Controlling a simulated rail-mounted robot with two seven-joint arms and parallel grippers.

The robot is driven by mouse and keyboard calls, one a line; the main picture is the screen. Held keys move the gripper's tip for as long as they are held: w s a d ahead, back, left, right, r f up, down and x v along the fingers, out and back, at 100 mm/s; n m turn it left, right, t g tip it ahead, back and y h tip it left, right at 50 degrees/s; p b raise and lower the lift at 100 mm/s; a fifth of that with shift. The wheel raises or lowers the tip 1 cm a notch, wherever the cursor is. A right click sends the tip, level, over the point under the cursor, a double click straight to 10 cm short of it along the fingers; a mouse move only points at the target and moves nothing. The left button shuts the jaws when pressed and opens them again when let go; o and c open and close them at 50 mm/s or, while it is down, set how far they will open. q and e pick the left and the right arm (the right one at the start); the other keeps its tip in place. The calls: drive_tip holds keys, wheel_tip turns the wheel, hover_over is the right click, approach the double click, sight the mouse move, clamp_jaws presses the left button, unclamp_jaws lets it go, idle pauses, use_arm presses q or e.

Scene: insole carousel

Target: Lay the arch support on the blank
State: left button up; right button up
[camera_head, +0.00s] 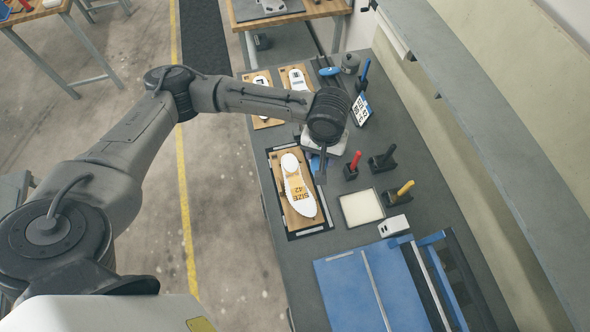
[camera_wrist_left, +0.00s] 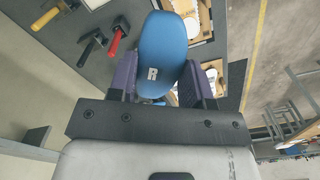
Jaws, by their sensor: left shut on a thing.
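The white blank (camera_head: 292,166) lies on a wooden board (camera_head: 288,213) marked "SIZE 42" on the bench. My left gripper (camera_head: 320,168) is beside the board's upper right edge, above the bench. In the left wrist view my left gripper (camera_wrist_left: 165,88) is shut on a blue rounded pad marked "R" (camera_wrist_left: 163,45), which I take as the arch support. The pad sticks out beyond the two purple fingers, and its lower end is partly hidden. In the head view only a little blue (camera_head: 316,162) shows by the gripper. My right gripper is not in view.
Two more boards (camera_head: 263,122) with insoles lie farther back. To the right stand a red-handled tool (camera_head: 355,160), a black holder (camera_head: 383,162) and a yellow-handled tool (camera_head: 404,188). A pale tray (camera_head: 362,207), a white box (camera_head: 394,225) and a blue panel (camera_head: 345,290) are nearer.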

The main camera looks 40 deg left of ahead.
use_arm(q)
drive_tip(key=shift+a+f+n+b, duration=1.2)
drive_tip(key=shift+f+b, duration=0.2)
drive_tip(key=shift+f, duration=3.2)
drive_tip(key=shift+a+f+n+b, duration=1.05)
drive_tip(key=shift+a+f+b, duration=0.3)
drive_tip(key=shift+f, duration=3.2)
drive_tip(key=shift+a+f+n+b, duration=1.15)
drive_tip(key=shift+f+b, duration=0.3)
drive_tip(key=shift+f, duration=3.15)
wheel_tip(320, 180, down, 4)
drive_tip(key=b, duration=0.5)
drive_tip(key=shift+f+b, duration=0.2)
drive_tip(key=shift+b, duration=0.1)
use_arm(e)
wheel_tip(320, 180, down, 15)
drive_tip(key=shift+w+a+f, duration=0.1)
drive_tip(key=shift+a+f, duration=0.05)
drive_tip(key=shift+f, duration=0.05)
use_arm(q)
drive_tip(key=o, duration=1)
drive_tip(key=shift+r, duration=0.1)
